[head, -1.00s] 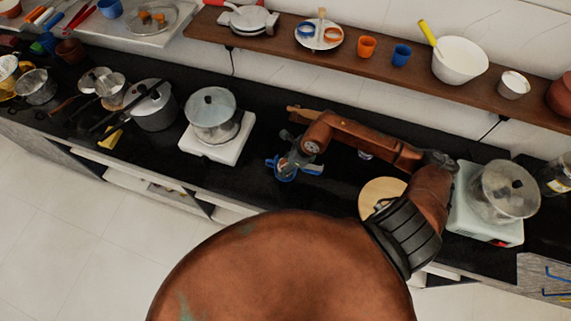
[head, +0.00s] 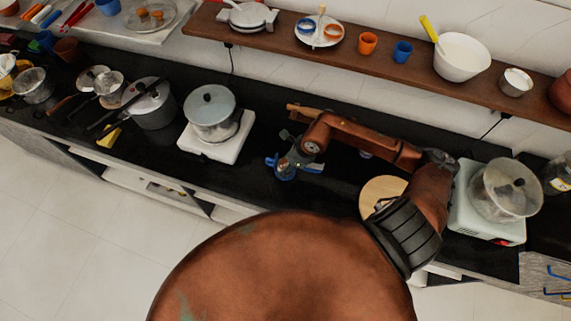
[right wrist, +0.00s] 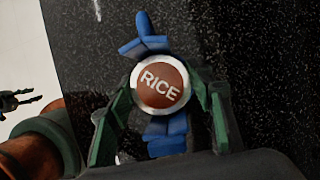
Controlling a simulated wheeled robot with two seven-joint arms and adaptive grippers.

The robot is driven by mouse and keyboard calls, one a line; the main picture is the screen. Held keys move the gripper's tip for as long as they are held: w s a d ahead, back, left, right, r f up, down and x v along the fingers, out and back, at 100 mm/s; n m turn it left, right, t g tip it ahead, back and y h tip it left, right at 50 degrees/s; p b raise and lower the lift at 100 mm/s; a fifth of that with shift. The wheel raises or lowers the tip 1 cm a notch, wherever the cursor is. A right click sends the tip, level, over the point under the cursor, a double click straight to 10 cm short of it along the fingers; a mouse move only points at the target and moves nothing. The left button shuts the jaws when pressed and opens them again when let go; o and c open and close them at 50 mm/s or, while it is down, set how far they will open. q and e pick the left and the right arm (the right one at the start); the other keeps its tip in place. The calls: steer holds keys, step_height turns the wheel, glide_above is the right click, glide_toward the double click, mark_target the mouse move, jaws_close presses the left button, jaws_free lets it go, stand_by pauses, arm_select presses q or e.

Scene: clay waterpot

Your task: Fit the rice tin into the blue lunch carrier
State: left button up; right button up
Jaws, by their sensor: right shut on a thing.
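The rice tin (right wrist: 161,85), round with a brown lid reading RICE and a pale rim, is between the fingers of my right gripper (right wrist: 163,92), which is shut on it. Blue parts of the lunch carrier (right wrist: 166,141) show above and below the tin in the right wrist view. I cannot tell how deep the tin sits in it. In the head view the blue carrier (head: 287,173) is on the black counter under my right gripper (head: 296,160), which hides the tin. A small dark pronged shape, perhaps my left gripper (right wrist: 17,102), shows at the wrist view's left edge.
A steel pot (head: 211,112) on a white burner (head: 188,142) stands left of the carrier. A wooden shelf (head: 390,64) runs behind. Counter between burner and carrier is clear.

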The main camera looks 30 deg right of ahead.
steer(key=o, duration=1.4)
steer(key=shift+o, duration=0.5)
steer(key=shift+o, duration=1.3)
steer(key=shift+r+p, duration=2.35)
steer(key=shift+r, duration=1.6)
step_height(320, 180, up, 7)
steer(key=p, duration=0.3)
steer(key=shift+p, duration=0.35)
